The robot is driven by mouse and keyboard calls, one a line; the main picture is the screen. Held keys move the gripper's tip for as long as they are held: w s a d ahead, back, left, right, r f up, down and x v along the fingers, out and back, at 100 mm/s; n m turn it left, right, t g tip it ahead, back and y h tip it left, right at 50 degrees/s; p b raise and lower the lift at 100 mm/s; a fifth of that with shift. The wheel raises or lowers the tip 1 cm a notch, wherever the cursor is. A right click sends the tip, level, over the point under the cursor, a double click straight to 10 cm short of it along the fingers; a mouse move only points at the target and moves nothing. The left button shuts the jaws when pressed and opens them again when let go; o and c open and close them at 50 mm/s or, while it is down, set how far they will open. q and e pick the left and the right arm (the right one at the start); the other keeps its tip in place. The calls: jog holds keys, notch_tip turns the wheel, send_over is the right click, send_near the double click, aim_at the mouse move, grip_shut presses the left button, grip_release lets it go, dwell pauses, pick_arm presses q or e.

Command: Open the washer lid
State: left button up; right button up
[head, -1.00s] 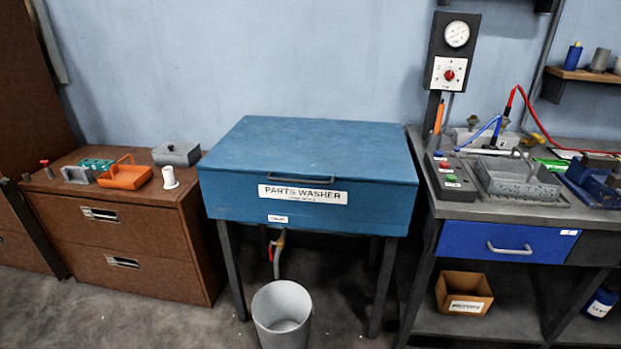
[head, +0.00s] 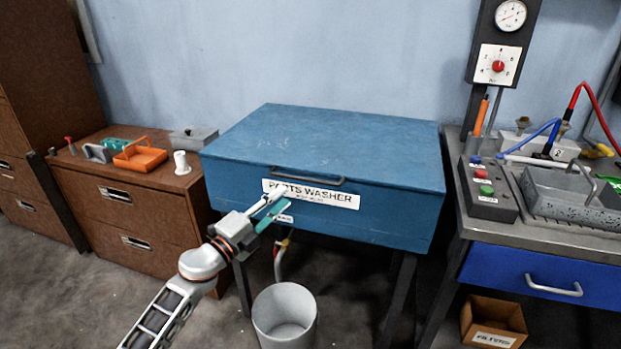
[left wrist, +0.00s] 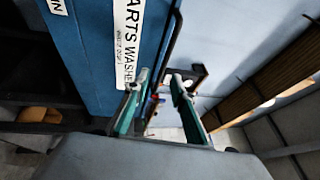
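The blue parts washer (head: 370,218) stands in the middle with its lid (head: 330,140) down. A dark bar handle (head: 325,182) runs along the lid's front edge, above the "PARTS WASHER" label. In the left wrist view the handle (left wrist: 169,48) runs up and away past the fingertips. My left gripper (head: 279,199) is in front of the washer near the handle's left end, over the label's left part. In the left wrist view its teal-padded fingers (left wrist: 158,84) are apart, with nothing clearly held between them. Contact with the handle cannot be told. My right gripper is not in view.
A brown drawer cabinet (head: 135,217) with an orange tray (head: 140,156) and small items stands left. A grey bucket (head: 284,318) stands below the washer. A workbench with a button box (head: 488,188) and blue drawer (head: 530,280) stands close on the right.

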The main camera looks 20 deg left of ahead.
aim_at(299, 178)
pick_arm(q)
jog(key=shift+m, duration=0.5)
jog(key=x, duration=0.9)
jog(key=shift+a+r+b, duration=0.2)
jog(key=shift+r+b, duration=0.2)
grip_shut()
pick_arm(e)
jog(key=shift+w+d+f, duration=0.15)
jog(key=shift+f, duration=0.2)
